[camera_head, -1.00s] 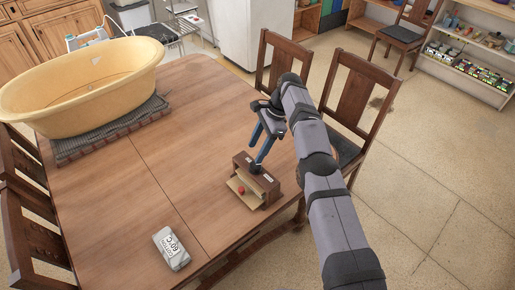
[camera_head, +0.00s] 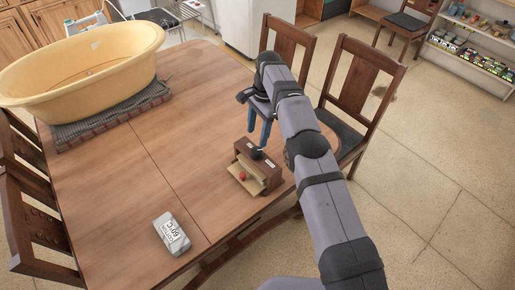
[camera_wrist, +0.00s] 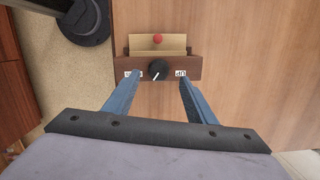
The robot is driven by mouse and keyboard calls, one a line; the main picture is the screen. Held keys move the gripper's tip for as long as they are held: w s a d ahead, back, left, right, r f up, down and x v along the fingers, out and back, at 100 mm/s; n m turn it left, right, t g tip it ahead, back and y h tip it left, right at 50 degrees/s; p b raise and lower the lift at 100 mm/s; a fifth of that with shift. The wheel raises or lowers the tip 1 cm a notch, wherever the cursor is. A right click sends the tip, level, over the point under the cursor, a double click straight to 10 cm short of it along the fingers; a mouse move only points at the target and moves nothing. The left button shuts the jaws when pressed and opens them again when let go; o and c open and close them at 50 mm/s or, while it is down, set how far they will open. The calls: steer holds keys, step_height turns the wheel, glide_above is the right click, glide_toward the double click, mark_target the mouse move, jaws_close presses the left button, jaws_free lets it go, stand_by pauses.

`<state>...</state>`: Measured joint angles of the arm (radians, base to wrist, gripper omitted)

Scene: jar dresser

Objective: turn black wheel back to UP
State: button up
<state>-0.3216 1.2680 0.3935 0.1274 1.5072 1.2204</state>
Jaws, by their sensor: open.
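The black wheel (camera_wrist: 159,69) is a round knob with a white pointer line, on top of a small brown wooden box (camera_wrist: 205,68). In the wrist view its line points down and to the left, away from the UP label (camera_wrist: 180,73) on the right. Another label (camera_wrist: 133,73) on the left is too small to read. My gripper (camera_wrist: 160,82) is open and empty, its blue fingers spread to either side of the wheel. In the head view my gripper (camera_head: 259,143) hangs just above the wheel (camera_head: 256,153), fingers down. I cannot tell whether they touch anything.
A pale panel (camera_head: 245,183) with a red knob (camera_head: 242,175) sticks out from the box front. A grey packet (camera_head: 171,233) lies on the table (camera_head: 140,200). A yellow tub (camera_head: 60,90) stands at the back left. Chairs (camera_head: 350,80) stand close beyond the right edge.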

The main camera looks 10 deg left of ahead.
mark_target(257, 150)
steer(key=shift+a+f+n+h+b, duration=0.15)
steer(key=shift+f+n+h+b, duration=0.15)
steer(key=shift+f+n+b, duration=0.15)
steer(key=shift+r+n+t+h, duration=0.2)
steer(key=shift+n+t+h, duration=0.1)
steer(key=shift+n, duration=0.05)
steer(key=shift+f+p, duration=1.2)
steer(key=shift+f, duration=2.4)
steer(key=c, duration=1)
